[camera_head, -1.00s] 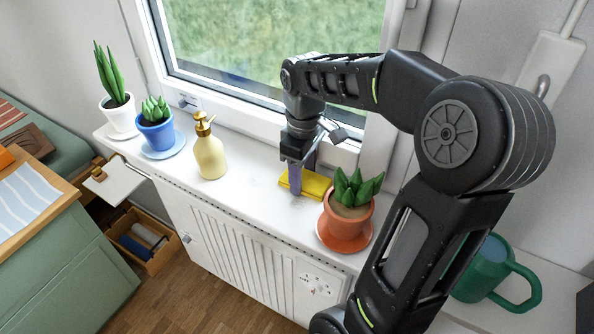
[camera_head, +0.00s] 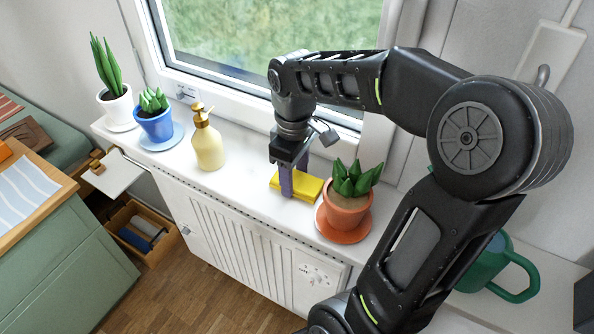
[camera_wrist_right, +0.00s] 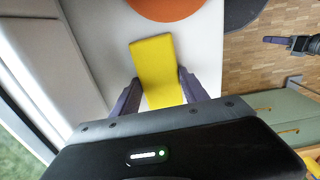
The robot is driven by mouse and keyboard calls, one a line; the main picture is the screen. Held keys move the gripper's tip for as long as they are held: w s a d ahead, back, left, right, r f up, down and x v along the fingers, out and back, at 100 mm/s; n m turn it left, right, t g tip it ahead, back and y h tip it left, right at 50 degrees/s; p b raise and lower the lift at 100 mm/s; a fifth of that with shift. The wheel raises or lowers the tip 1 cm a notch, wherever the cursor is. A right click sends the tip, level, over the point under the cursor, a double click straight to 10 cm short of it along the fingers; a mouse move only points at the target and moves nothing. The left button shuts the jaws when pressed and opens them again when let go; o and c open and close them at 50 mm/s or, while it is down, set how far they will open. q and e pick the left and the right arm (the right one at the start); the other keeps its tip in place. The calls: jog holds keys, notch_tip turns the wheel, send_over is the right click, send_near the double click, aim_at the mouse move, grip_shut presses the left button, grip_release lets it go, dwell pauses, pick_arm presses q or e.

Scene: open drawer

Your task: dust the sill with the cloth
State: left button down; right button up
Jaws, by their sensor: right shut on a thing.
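The yellow cloth (camera_head: 308,190), a folded flat block, is on the white window sill (camera_head: 243,183), between the cream pump bottle and the orange potted plant. My right gripper (camera_head: 287,182) points down and is shut on the cloth. In the right wrist view, the cloth (camera_wrist_right: 153,62) sits between the two purple-grey fingers, its far end sticking out past them. Whether it touches the sill along its whole underside cannot be told. My left gripper (camera_wrist_right: 278,41) shows small at the right wrist view's edge, its jaw state unclear; it is outside the head view.
The cream pump bottle (camera_head: 208,148) stands left of the cloth. The orange pot (camera_head: 346,212) on its saucer stands close on the right. Blue (camera_head: 155,126) and white (camera_head: 116,108) potted plants stand at the left end. A green mug (camera_head: 488,265) is at lower right.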

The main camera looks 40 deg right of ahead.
aim_at(279, 208)
jog(key=shift+s+a+f, duration=0.1)
jog(key=shift+s+a, duration=0.15)
jog(key=shift+a, duration=0.55)
jog(key=shift+s+a+f, duration=0.1)
jog(key=shift+s+a, duration=0.15)
jog(key=shift+a, duration=0.55)
jog(key=shift+s+a, duration=0.1)
jog(key=shift+a, duration=0.05)
jog(key=shift+s+a, duration=0.25)
jog(key=shift+a, duration=0.5)
jog(key=shift+s+a, duration=0.2)
jog(key=shift+a, duration=0.55)
jog(key=shift+r, duration=0.1)
notch_tip(279, 208, up, 6)
jog(key=p, duration=0.4)
jog(key=shift+w+r+p, duration=0.1)
jog(key=shift+p, duration=0.25)
jog(key=shift+d, duration=0.1)
